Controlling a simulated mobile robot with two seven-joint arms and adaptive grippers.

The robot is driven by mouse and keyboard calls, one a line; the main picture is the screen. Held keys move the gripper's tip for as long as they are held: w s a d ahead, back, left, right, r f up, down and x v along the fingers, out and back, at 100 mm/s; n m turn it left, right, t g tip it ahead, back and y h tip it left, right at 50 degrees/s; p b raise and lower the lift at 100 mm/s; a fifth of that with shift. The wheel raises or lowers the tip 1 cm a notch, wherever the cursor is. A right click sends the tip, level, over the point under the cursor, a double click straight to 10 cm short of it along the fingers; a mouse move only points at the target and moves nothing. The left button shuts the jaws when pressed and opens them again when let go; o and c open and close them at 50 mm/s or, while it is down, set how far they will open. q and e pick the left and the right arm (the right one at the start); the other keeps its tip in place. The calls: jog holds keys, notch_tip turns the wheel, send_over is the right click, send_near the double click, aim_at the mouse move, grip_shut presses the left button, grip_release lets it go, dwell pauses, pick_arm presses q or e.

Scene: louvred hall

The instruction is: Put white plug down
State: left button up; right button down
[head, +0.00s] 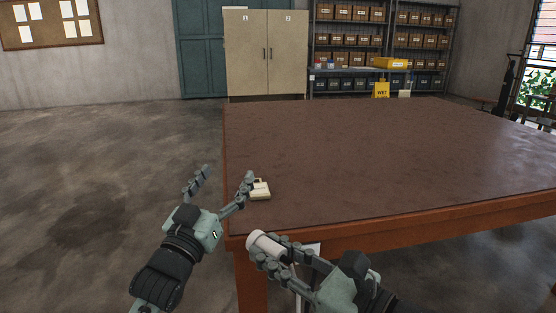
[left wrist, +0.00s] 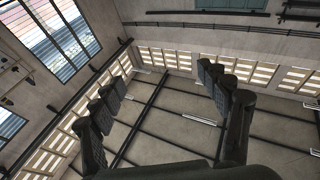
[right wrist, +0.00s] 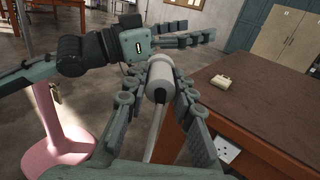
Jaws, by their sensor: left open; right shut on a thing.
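The white plug (head: 263,243) is a pale cylinder held in my right gripper (head: 266,252), just in front of the table's near left corner. In the right wrist view, the plug (right wrist: 160,76) sits between the fingers of my right gripper, with a grey cable (right wrist: 154,130) hanging below it. The brown table top (head: 380,150) lies beyond and to the right of it. My left gripper (head: 226,176) is open and empty by the table's left edge. Its fingers also show in the left wrist view, which faces upward to the walls and ceiling.
A small cream object (head: 261,192) lies on the table near the left edge, close beside a left fingertip in the head view. A white socket panel (right wrist: 227,150) is below the table edge. A pink stand (right wrist: 68,145) is on the floor. Most of the table top is clear.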

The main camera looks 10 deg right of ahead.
pick_arm(q)
jog(key=s+d+r+m+g+h, duration=0.5)
jog(key=d+r+m+g+h, duration=0.15)
jog(key=r+m+h, duration=0.2)
jog(key=s+d+r+m+g+h, duration=0.45)
jog(key=d+r+m+h, duration=0.3)
jog(key=r+m, duration=0.25)
jog(key=s+d+m+g+y, duration=0.8)
jog(key=s+d+m+g, duration=0.3)
jog(key=s+m+g, duration=0.6)
jog(key=m+t+y, duration=0.6)
jog(key=t+y, duration=0.2)
jog(key=y, duration=1.1)
send_near(270, 241)
jog(key=shift+n, duration=0.25)
jog(key=f, duration=0.6)
jog(key=a+f, duration=0.1)
jog(key=f, duration=0.2)
jog(key=shift+s, duration=0.25)
